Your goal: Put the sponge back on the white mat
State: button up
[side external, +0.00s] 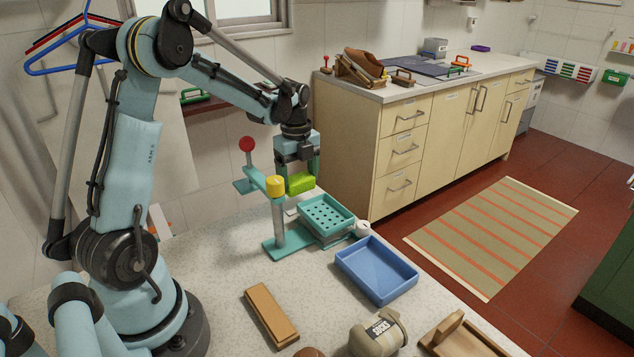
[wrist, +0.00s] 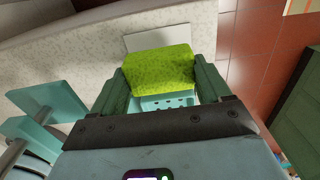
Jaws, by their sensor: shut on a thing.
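The yellow-green sponge (side external: 300,184) is between the fingers of my gripper (side external: 299,176), which is shut on it and holds it above the stone surface. In the wrist view the sponge (wrist: 158,70) fills the space between both fingers. A white flat piece (wrist: 143,41), likely the white mat, shows just beyond the sponge in the wrist view, partly covered by it. In the side view only a small pale edge (side external: 291,211) shows behind the teal perforated tray, and I cannot tell its full outline.
The teal perforated tray (side external: 327,213) stands below and right of the sponge. A teal stand with a yellow knob (side external: 275,186) and a red ball (side external: 247,144) are close on the left. A blue tray (side external: 377,270) and a wooden block (side external: 270,314) lie nearer the camera.

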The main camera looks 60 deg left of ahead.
aim_at(299, 189)
jog(key=shift+f, duration=1.75)
jog(key=shift+f, duration=0.15)
jog(key=o, duration=1)
jog(key=shift+o, duration=0.2)
notch_tip(299, 189, up, 12)
jog(key=shift+r, duration=0.2)
notch_tip(299, 189, down, 13)
jog(key=shift+r, duration=0.95)
